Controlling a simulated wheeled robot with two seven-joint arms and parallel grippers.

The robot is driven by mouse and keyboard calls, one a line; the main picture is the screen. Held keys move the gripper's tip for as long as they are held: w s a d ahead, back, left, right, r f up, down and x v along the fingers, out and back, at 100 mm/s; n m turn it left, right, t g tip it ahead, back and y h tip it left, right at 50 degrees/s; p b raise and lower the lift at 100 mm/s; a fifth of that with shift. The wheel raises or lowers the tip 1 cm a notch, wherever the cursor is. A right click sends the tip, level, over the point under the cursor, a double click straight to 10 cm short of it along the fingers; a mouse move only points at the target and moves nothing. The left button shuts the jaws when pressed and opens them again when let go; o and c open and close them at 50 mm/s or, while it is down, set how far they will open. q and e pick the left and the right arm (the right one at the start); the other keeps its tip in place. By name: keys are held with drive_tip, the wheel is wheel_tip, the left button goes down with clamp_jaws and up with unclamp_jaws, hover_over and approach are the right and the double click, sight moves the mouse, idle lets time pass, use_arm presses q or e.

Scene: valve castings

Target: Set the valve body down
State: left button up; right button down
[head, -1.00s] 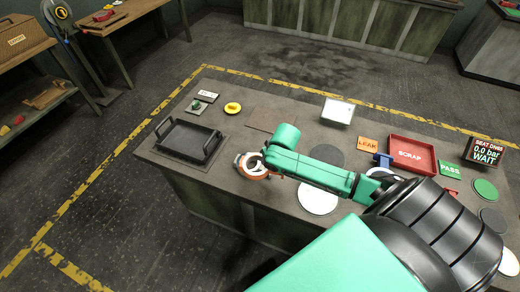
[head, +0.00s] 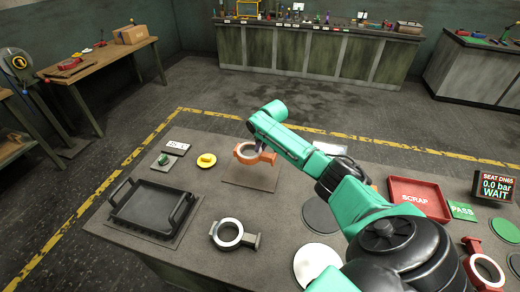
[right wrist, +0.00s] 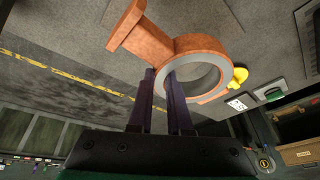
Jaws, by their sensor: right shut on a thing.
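An orange valve body (head: 268,157) with a pale machined ring is held by my right gripper (right wrist: 160,76), over a darker square plate (head: 262,180) on the table. The right wrist view shows the orange body (right wrist: 148,42) close up, with the two purple fingers at the wall of its ring. My right gripper is shut on it. A grey valve body (head: 251,240) lies on the table nearer me. My left gripper is not in view.
A black handled tray (head: 150,208) stands at the left. A green button box (head: 165,160) and yellow knob (head: 207,160) lie beyond it. The red SCRAP tray (head: 418,194), display (head: 493,187) and another orange valve body (head: 470,246) are at the right. Bare table surrounds the grey body.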

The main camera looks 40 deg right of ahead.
drive_tip(key=shift+b+x, duration=0.5)
drive_tip(key=shift+x, duration=0.4)
drive_tip(key=shift+s+f+b, duration=0.1)
drive_tip(key=shift+f+b, duration=0.05)
drive_tip(key=shift+b, duration=0.15)
drive_tip(key=shift+s, duration=0.1)
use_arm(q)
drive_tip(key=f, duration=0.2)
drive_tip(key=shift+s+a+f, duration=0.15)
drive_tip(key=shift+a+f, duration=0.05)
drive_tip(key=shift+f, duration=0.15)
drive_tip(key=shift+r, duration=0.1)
use_arm(e)
drive_tip(key=shift+r, duration=0.25)
drive_tip(key=shift+r+n+p, duration=0.2)
drive_tip(key=shift+n+p, duration=0.1)
drive_tip(key=shift+p, duration=0.15)
wheel_tip(320, 180, down, 5)
drive_tip(key=b, duration=0.3)
drive_tip(key=shift+f, duration=0.15)
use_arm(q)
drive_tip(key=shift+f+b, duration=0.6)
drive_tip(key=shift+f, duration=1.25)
use_arm(e)
drive_tip(key=shift+f, duration=0.75)
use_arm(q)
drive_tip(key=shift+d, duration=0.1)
use_arm(e)
drive_tip(key=shift+f, duration=0.1)
